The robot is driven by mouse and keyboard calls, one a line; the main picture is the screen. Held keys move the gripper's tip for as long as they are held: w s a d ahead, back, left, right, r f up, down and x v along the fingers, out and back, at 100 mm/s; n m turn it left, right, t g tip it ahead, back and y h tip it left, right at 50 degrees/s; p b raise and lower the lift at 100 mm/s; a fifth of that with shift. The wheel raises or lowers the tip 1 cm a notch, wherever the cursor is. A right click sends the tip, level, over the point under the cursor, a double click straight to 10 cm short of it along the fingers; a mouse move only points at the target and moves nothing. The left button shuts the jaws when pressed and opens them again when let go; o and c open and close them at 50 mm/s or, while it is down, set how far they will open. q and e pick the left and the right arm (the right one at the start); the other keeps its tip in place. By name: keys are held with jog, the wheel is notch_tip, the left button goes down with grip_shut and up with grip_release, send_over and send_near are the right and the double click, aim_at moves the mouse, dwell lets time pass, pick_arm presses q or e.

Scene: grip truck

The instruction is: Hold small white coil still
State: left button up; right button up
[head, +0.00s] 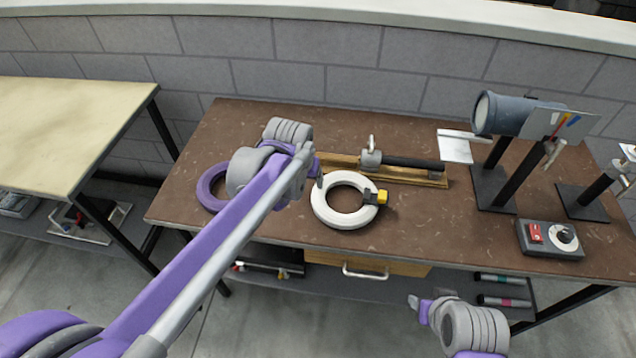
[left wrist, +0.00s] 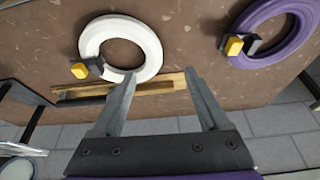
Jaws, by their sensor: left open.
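The white coil (head: 345,222) is a ring lying flat on the brown bench, with a yellow and dark grey connector on its right side. It also shows in the left wrist view (left wrist: 153,45), near the fingertips. My left gripper (head: 317,168) hangs over the bench just up and left of the white coil. In the left wrist view its two fingers (left wrist: 160,75) are spread, with nothing between them. One fingertip overlaps the coil's edge in that picture; I cannot tell whether they touch. My right gripper (head: 417,302) is in front of the bench, and its fingers are unclear.
A larger purple coil (head: 208,192) lies left of the white one, partly behind my left arm. A wooden rail (head: 437,182) with a dark rod lies just behind. A lamp (head: 505,114) on a stand and a control box (head: 549,240) stand at the right.

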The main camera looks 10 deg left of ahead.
pick_arm(q)
jog(key=shift+w+d+r+b+x, duration=0.15)
jog(key=shift+w+d+b+x, duration=0.25)
jog(key=shift+b+x, duration=1.65)
jog(key=shift+w+d+r+b+x, duration=0.2)
jog(key=shift+w+d+b+x, duration=0.25)
jog(key=shift+x, duration=3.15)
jog(key=shift+w+d+r+b+x, duration=0.15)
jog(key=shift+w+d+b+x, duration=0.2)
jog(key=shift+b+x, duration=1.75)
pick_arm(e)
notch_tip(320, 180, down, 9)
jog(key=s+p, duration=0.1)
jog(key=s, duration=0.1)
jog(key=shift+p, duration=0.3)
pick_arm(q)
jog(key=shift+w+f, duration=0.3)
jog(key=shift+f, duration=0.35)
